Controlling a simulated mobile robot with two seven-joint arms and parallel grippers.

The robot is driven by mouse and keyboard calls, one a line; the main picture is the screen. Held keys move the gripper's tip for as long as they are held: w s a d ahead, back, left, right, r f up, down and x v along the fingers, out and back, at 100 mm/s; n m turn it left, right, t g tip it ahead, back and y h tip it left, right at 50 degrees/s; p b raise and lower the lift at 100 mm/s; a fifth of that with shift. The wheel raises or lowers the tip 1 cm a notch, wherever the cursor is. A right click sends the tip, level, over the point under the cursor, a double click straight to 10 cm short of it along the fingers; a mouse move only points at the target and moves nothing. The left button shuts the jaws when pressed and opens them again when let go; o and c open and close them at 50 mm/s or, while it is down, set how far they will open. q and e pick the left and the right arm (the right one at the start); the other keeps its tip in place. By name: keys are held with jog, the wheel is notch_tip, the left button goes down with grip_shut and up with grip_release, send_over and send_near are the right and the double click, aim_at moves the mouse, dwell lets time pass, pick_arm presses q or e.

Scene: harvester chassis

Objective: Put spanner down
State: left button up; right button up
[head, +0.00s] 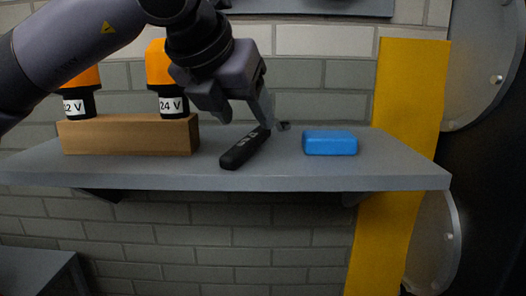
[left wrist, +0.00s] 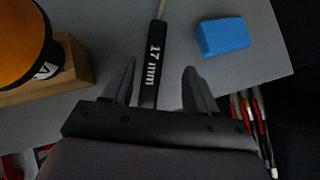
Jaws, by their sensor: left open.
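The spanner (head: 245,148) lies on the grey shelf (head: 300,178), its black handle toward the shelf's front edge. In the left wrist view the spanner (left wrist: 153,62) shows "17 mm" on its handle, with a thin metal shaft running up out of the picture. My left gripper (head: 268,118) is at the far end of the handle in the head view. In the left wrist view the left gripper (left wrist: 158,78) is open, with one finger on each side of the handle and gaps between. My right gripper is not in view.
A blue block (head: 330,143) lies on the shelf to the right of the spanner. A wooden block (head: 130,136) holding two orange-and-black tools, one marked 24 V (head: 172,105), stands at the left. The shelf's front middle is clear. A yellow post (head: 405,100) stands at the right.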

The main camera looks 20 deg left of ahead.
aim_at(255, 133)
pick_arm(q)
jog(key=x, duration=0.6)
jog(key=shift+w+a+f, duration=0.1)
jog(key=shift+w+a, duration=0.25)
jog(key=shift+w, duration=0.2)
grip_shut()
